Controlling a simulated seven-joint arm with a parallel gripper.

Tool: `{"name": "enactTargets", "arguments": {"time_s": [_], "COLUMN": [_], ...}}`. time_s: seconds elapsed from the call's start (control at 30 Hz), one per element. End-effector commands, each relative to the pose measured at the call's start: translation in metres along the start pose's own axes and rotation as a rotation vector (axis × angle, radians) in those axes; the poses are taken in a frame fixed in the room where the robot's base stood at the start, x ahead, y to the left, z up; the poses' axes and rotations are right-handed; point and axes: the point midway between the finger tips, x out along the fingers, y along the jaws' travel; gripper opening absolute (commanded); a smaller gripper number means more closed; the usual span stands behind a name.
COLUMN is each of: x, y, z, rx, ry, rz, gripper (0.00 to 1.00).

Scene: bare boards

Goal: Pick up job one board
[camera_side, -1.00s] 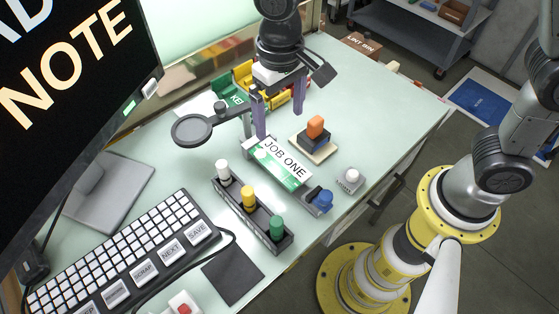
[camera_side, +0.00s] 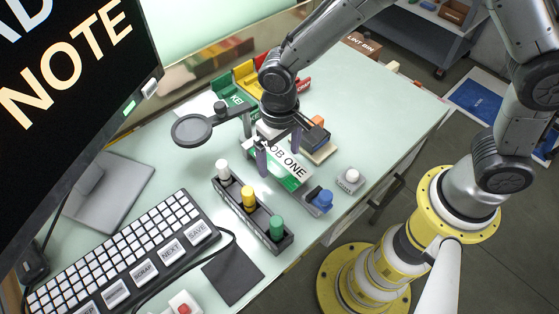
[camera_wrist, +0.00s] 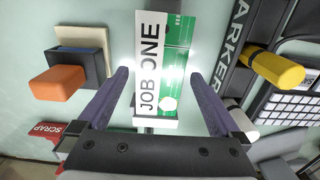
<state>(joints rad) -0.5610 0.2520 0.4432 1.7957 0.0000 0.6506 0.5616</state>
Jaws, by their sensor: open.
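The job one board (camera_side: 289,172) is a green circuit board with a white strip reading JOB ONE. It lies on the table between the marker rack and the orange-topped block, with a blue part at its near end. In the wrist view the board (camera_wrist: 177,60) lies ahead, between the lines of the two fingers. My gripper (camera_side: 279,160) is over the far end of the board, with its purple fingers apart, one on each side. In the wrist view my gripper (camera_wrist: 168,80) is open with nothing between the fingertips. Part of the board is hidden by the gripper in the side view.
The marker rack (camera_side: 263,225) with white, yellow and green caps stands left of the board. The orange-topped block (camera_wrist: 58,83) is on the other side. A round magnifier (camera_side: 192,130), a keyboard (camera_side: 120,260) and coloured bins (camera_side: 240,80) are nearby.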

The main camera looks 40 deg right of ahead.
Motion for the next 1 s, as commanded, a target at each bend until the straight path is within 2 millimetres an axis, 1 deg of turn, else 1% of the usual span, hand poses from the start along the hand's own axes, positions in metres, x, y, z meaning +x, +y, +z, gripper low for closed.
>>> {"name": "enactTargets", "arguments": {"time_s": [0.17, 0.2, 0.37, 0.4, 0.47, 0.6, 0.63, 0.87, 1.0], "x": [0.0003, 0.0002, 0.0000, -0.0001, -0.0001, -0.0002, -0.0002, -0.0009, -0.0060], "y": [0.0001, 0.0001, 0.0001, 0.0000, 0.0001, 0.0000, 0.0000, -0.0001, -0.0003], "z": [0.0000, 0.0001, 0.0000, 0.0000, 0.0000, 0.0000, 0.0000, -0.0002, -0.0005], "rx": [0.000, 0.000, 0.000, 0.000, 0.000, 0.000, 0.000, 0.000, 0.000], "ry": [0.000, 0.000, 0.000, 0.000, 0.000, 0.000, 0.000, 0.001, 0.002], "rz": [0.000, 0.000, 0.000, 0.000, 0.000, 0.000, 0.000, -0.001, -0.001], "gripper": [1.00, 0.96, 0.68, 0.60, 0.50, 0.24, 0.20, 0.19, 0.19]}}
